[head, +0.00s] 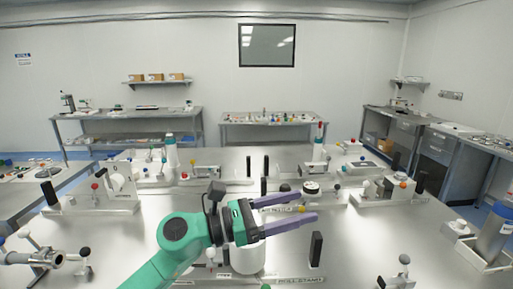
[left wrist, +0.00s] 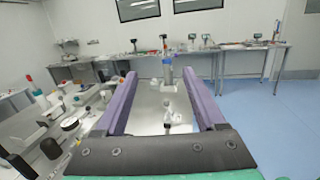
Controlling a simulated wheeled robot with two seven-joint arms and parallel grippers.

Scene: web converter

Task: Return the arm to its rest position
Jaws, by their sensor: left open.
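My left arm comes in from the lower left of the head view, green with a black wrist. Its gripper (head: 312,207) has two purple fingers pointing right, spread apart with nothing between them. It is above the metal table, over a white roll at the roll stand. In the left wrist view the same two fingers (left wrist: 165,95) reach forward, wide apart, with the table top and a blue-topped container beyond them. My right gripper does not show in either view.
The metal table (head: 140,235) holds several white fixtures with black handles.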

